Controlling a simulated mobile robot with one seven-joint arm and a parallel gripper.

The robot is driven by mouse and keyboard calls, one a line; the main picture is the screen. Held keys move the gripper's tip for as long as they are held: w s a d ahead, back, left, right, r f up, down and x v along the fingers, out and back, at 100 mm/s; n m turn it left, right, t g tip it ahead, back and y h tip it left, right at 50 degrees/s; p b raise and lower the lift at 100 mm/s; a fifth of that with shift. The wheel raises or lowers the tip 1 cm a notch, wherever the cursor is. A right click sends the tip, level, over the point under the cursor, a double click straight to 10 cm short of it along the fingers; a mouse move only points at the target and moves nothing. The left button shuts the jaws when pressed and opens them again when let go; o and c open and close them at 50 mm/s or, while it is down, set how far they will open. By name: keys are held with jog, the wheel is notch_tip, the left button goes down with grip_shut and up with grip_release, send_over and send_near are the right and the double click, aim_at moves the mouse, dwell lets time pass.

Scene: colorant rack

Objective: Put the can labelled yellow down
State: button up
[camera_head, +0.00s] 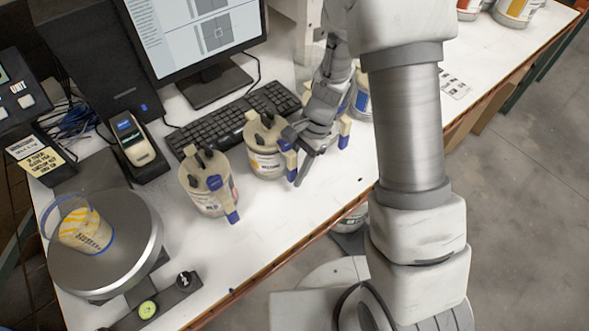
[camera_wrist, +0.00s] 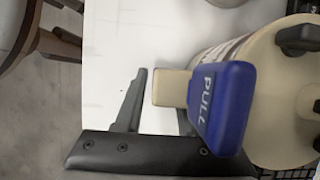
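A beige-lidded can (camera_head: 266,163) with an orange-yellow label stands upright on the white table, in front of the keyboard. Its label is too small to read surely. My gripper (camera_head: 293,160) is at the can's right side, by its blue lever and spout. In the wrist view, the can (camera_wrist: 270,90) fills the right side, with its blue PULL lever (camera_wrist: 222,105) near the camera. My gripper (camera_wrist: 160,105) has its fingers apart on either side of the beige spout block (camera_wrist: 172,88). A gap shows beside the left finger; the lever partly hides the right finger.
A similar can (camera_head: 208,190) stands close on the left, and another (camera_head: 362,95) stands behind my gripper. The keyboard (camera_head: 235,118) lies behind. A round scale (camera_head: 130,240) carries a clear container (camera_head: 85,230). The table's front edge is near; bare table lies in front of the cans.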

jog(key=shift+o, duration=0.7)
jog(key=shift+r, duration=0.2)
jog(key=v, duration=1.2)
jog(key=s+d+r+n+t+h, duration=0.2)
jog(key=s+d+r+n+t, duration=0.1)
jog(key=s+r, duration=0.4)
jog(key=s+d+r+n+t+h, duration=0.2)
jog(key=s+r+n+t, duration=0.3)
jog(key=s+r+n, duration=0.3)
jog(key=shift+d+r, duration=0.75)
jog(key=shift+r, duration=0.3)
jog(key=shift+s, duration=0.1)
